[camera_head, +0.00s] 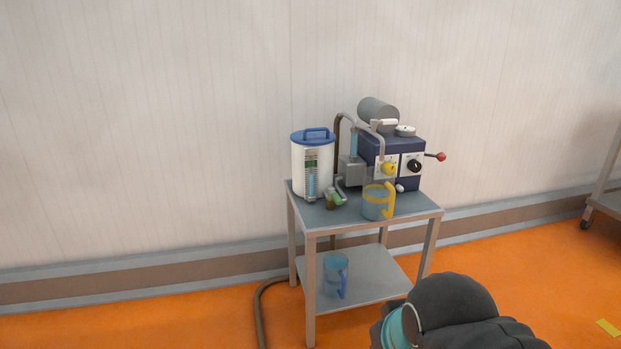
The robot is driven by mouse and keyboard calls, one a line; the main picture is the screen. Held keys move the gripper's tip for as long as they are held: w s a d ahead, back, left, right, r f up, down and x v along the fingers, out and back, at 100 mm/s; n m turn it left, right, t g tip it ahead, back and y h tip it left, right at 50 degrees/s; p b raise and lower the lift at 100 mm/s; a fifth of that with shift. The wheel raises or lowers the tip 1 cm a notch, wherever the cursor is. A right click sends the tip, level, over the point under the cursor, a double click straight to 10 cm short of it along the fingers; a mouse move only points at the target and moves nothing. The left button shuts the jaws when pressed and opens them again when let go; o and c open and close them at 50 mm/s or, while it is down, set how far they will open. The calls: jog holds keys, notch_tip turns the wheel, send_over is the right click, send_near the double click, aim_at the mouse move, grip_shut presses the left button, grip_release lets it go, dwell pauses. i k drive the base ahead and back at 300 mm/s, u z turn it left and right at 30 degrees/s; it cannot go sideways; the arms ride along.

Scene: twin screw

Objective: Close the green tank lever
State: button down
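A white tank (300,172) with a blue lid and a level gauge on its front stands at the left of a small table. A small green lever (335,197) sits low at the tank's right side, above the tabletop. It is too small to tell its exact angle. A dark part of my arm with a teal band shows at the bottom right, in front of the table and well apart from the tank. My gripper's fingers do not show.
The grey table (345,212) holds a blue machine (433,150) with knobs and a red-tipped lever (441,157). A yellow-handled jug (374,208) stands near the front edge, right of the green lever. A blue jug (335,276) stands below. Orange floor is open at left.

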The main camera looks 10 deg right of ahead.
aim_at(332, 195)
jog(key=u, duration=0.25)
jog(key=i, duration=0.65)
jog(key=u, duration=1.05)
jog(key=i, duration=0.8)
jog(key=z, duration=1.75)
